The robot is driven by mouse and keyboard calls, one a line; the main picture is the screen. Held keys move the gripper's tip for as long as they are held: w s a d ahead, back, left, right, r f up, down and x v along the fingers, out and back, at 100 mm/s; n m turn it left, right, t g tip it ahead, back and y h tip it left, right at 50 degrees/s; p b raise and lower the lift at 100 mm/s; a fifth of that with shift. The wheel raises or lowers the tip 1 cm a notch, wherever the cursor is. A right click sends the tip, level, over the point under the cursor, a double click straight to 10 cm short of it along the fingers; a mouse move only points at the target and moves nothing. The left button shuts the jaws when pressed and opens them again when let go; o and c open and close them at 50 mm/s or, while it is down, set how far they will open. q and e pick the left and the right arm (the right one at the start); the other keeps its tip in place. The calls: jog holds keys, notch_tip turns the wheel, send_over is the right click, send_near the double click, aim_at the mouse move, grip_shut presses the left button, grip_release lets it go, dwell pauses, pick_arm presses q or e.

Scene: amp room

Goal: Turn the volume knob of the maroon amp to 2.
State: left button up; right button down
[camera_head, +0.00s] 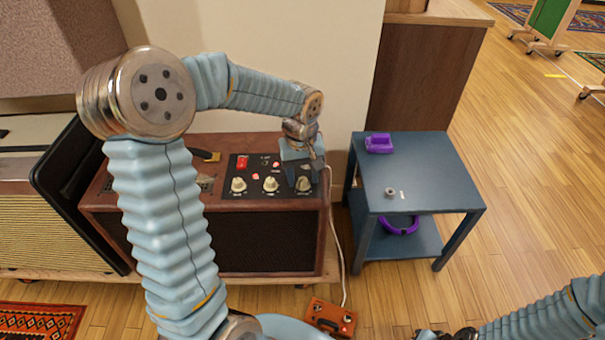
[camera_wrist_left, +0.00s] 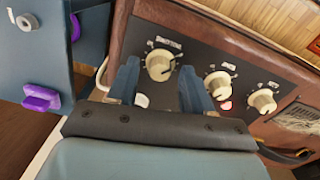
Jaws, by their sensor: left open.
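The maroon amp (camera_head: 265,205) stands left of the blue table, with a black control panel on top. Three cream knobs (camera_head: 238,185) sit in a row on it. My left gripper (camera_head: 303,178) is over the right-hand knob. In the left wrist view its blue fingers (camera_wrist_left: 160,70) are open, one on each side of a cream knob (camera_wrist_left: 159,64). I cannot tell whether they touch it. The other two knobs (camera_wrist_left: 218,84) are outside the fingers. The printed labels are too small to read surely. My right gripper (camera_head: 445,334) is partly visible at the bottom edge.
A blue side table (camera_head: 430,175) to the right holds a purple object (camera_head: 379,143) and a small grey roll (camera_head: 391,192). A purple ring-like item (camera_head: 400,226) lies on its lower shelf. An orange pedal box (camera_head: 330,316) is on the floor. Another amp (camera_head: 50,215) stands left.

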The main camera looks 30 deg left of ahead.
pick_arm(q)
grip_shut()
jog(key=shift+m, duration=0.4)
jog(key=m+p, duration=0.1)
jog(key=m, duration=0.3)
jog(key=shift+w+r, duration=0.1)
jog(key=m+p, duration=0.1)
jog(key=m, duration=0.4)
jog(key=shift+d+m, duration=0.1)
jog(key=shift+m, duration=0.3)
grip_release()
dwell(0.3)
